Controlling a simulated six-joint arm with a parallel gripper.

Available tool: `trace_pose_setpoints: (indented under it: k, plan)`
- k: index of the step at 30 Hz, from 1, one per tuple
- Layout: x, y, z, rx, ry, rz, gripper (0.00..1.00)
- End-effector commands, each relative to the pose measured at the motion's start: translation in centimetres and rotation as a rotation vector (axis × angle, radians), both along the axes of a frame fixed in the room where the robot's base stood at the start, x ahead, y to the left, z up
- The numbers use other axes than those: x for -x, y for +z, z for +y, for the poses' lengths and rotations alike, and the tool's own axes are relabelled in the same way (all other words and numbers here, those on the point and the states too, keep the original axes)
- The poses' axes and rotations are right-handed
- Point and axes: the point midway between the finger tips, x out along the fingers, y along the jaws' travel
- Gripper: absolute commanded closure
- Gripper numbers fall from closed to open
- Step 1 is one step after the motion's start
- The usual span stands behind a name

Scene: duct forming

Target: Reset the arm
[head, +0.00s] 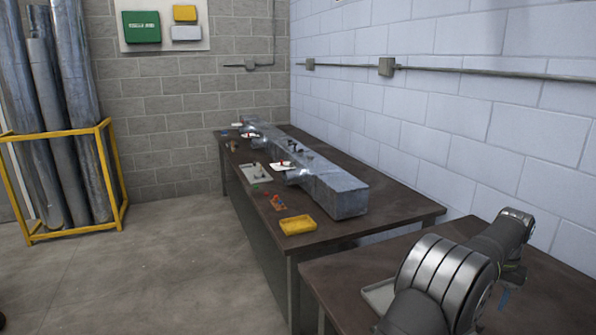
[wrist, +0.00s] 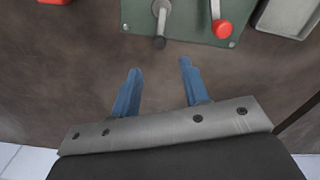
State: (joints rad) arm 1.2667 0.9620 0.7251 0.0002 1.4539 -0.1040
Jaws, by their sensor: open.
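My gripper (wrist: 160,66) shows in the wrist view with its two blue fingers spread apart and nothing between them. It is above a dark brown bench top (wrist: 70,70). In the head view my arm stands at the lower right over the near bench (head: 340,283); a small blue part beside it may be a finger, but the gripper is mostly hidden there. Beyond the fingertips in the wrist view is a green plate (wrist: 190,22) with a dark-knobbed lever (wrist: 160,30) and a red-knobbed lever (wrist: 222,29).
A grey tray (wrist: 288,15) and a red object (wrist: 53,1) lie near the green plate. In the head view, a long grey metal duct (head: 335,194) and a yellow tray (head: 298,225) sit on the far bench (head: 380,215). A block wall (head: 470,80) runs along the right.

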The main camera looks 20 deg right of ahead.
Motion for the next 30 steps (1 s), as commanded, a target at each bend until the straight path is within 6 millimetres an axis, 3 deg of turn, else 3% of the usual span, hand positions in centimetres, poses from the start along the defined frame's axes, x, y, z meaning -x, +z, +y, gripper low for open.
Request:
trace_pose_setpoints:
  k: [13,30]
  plan:
    - [0.0,9.2,0.0,0.004,0.000,-0.002,0.58]
    - [0.0,-2.9,0.1,-0.003,0.000,0.001,0.58]
